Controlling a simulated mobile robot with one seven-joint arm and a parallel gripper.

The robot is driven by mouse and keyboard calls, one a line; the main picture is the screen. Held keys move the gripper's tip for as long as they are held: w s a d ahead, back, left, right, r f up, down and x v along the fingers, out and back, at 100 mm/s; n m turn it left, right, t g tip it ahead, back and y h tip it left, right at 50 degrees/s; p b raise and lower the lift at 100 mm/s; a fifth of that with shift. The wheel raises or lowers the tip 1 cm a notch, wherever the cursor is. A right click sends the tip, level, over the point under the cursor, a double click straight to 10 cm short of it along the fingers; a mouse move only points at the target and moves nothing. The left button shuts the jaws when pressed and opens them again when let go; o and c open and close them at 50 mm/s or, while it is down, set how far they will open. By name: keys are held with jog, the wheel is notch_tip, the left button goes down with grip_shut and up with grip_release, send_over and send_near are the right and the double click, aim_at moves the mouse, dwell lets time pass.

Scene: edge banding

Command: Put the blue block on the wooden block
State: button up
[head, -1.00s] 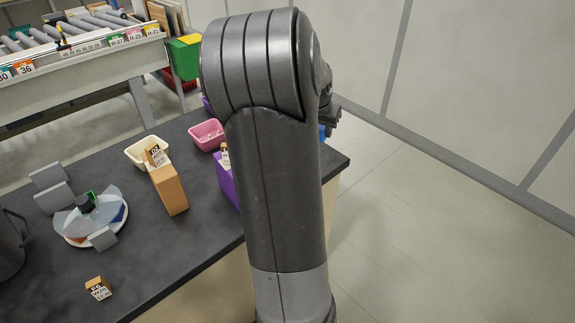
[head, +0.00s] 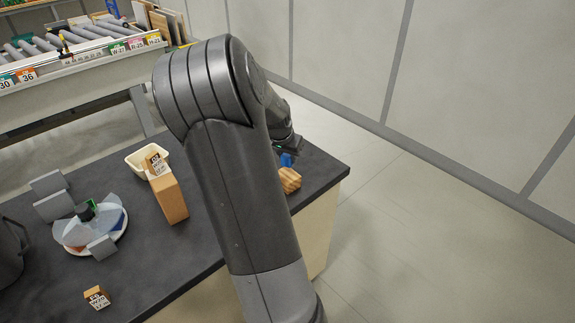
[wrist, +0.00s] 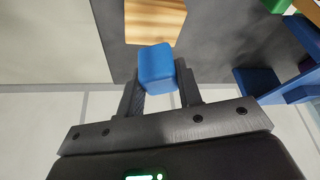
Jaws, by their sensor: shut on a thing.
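The blue block (wrist: 156,66) sits between the fingers of my gripper (wrist: 158,78) in the wrist view, and my gripper is shut on it. In the head view the blue block (head: 287,160) shows just below my gripper (head: 287,150), whose fingertips are small and partly hidden. The wooden block (wrist: 155,22), pale with striped grain, lies just beyond the blue block in the wrist view, and the blue block overlaps its near edge. In the head view the wooden block (head: 290,181) is on the dark table near its right edge. I cannot tell whether the blocks touch.
The dark table (head: 150,245) also holds a cream bin (head: 140,157), a tan box (head: 169,198), a small labelled box (head: 97,298) and a round dish with grey flaps (head: 92,235). My arm hides part of the table. A blue stepped object (wrist: 262,82) is at right in the wrist view.

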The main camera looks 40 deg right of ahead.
aim_at(288, 165)
jog(key=shift+f, duration=2.05)
jog(key=shift+f, duration=0.1)
jog(key=o, duration=1)
jog(key=shift+c, duration=0.2)
jog(key=v, duration=1.2)
jog(key=s+a+r+n+t+y, duration=0.1)
jog(key=s+a+r+n+y, duration=0.15)
jog(key=a, duration=0.65)
jog(key=s+a+r+n+t+y, duration=0.1)
jog(key=s+a+r+n, duration=0.25)
jog(key=a, duration=0.65)
jog(key=s+a+r+n+t, duration=0.1)
jog(key=s+a+r+n, duration=0.1)
jog(key=s+a, duration=0.4)
jog(key=s+a+r+n, duration=0.2)
jog(key=s+a+n, duration=0.3)
jog(key=s+a, duration=0.1)
jog(key=shift+a+t+y, duration=0.35)
jog(key=shift+a+t, duration=0.05)
jog(key=shift+a, duration=0.2)
